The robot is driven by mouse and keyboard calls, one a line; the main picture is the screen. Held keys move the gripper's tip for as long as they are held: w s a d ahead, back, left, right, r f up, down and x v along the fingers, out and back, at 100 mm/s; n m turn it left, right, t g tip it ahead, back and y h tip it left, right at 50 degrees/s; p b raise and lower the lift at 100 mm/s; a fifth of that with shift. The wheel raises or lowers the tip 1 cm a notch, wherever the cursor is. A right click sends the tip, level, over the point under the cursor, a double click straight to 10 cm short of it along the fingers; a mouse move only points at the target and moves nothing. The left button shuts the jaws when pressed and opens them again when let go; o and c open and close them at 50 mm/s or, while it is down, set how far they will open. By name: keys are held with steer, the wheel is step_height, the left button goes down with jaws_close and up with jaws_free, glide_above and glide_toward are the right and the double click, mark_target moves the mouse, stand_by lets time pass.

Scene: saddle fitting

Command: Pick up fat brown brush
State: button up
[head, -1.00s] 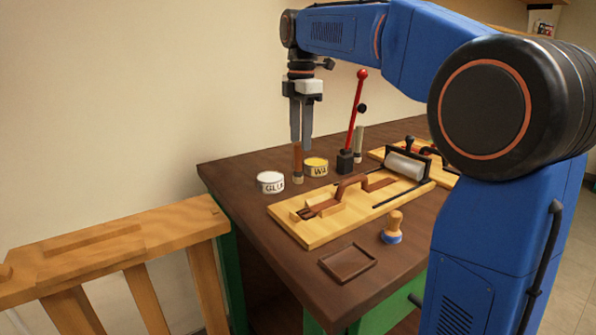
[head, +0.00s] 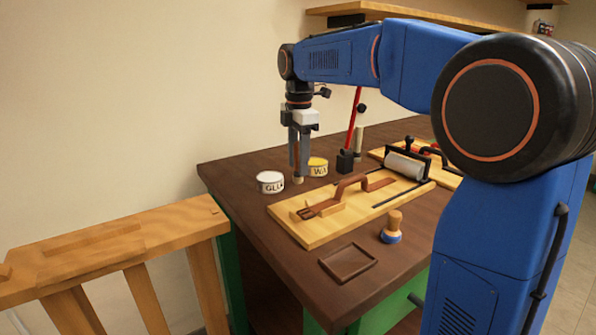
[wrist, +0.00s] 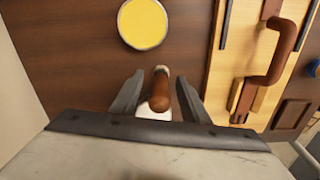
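The fat brown brush (head: 297,180) stands upright on the dark brown bench, between the glue tin and the wax tin. The fingers are open, with a visible gap on each side of the handle.
The white glue tin (head: 270,182) and yellow-topped wax tin (head: 318,167) are close beside the brush. A red lever (head: 353,120) on a black block stands to the right.

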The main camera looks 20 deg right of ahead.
jaws_close()
step_height(320, 180, up, 10)
stand_by(0.6)
